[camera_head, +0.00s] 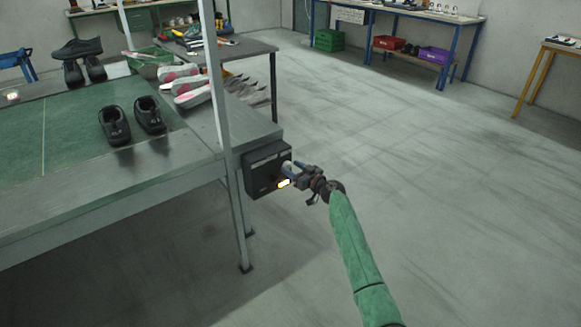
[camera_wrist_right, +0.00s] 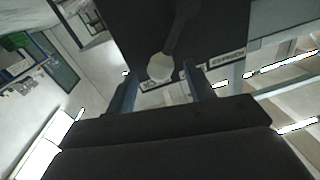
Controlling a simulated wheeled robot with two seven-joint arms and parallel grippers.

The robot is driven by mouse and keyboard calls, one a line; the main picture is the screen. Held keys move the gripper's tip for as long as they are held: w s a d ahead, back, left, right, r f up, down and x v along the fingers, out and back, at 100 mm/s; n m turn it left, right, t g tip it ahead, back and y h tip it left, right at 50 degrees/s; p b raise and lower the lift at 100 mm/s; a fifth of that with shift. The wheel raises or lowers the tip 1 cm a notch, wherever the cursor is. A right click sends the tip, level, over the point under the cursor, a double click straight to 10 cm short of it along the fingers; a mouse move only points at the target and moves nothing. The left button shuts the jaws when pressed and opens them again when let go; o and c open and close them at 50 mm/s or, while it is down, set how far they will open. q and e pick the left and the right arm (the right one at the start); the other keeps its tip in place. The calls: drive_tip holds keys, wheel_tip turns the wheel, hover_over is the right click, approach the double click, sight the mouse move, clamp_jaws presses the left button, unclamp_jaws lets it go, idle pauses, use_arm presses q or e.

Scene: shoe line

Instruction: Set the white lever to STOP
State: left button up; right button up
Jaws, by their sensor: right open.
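A black control box (camera_head: 256,178) is fixed to the end of the conveyor table. Its lever shows a pale round knob (camera_wrist_right: 160,67) on a dark arm in the right wrist view. In the head view the white lever (camera_head: 286,166) is partly hidden by my right gripper (camera_head: 290,174). My right gripper is open, its two fingers (camera_wrist_right: 161,88) on either side of the knob in the picture; I cannot tell whether they touch it. White labels (camera_wrist_right: 228,59) sit on the box face, too small to read. My left gripper is out of view.
The green-topped conveyor table (camera_head: 75,162) carries several black shoes (camera_head: 115,126). A metal post (camera_head: 217,80) rises beside the box. A side table (camera_head: 258,48) with tools stands behind. The floor to the right is clear up to a blue-framed bench (camera_head: 440,17).

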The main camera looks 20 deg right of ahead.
drive_tip(key=shift+x, duration=0.75)
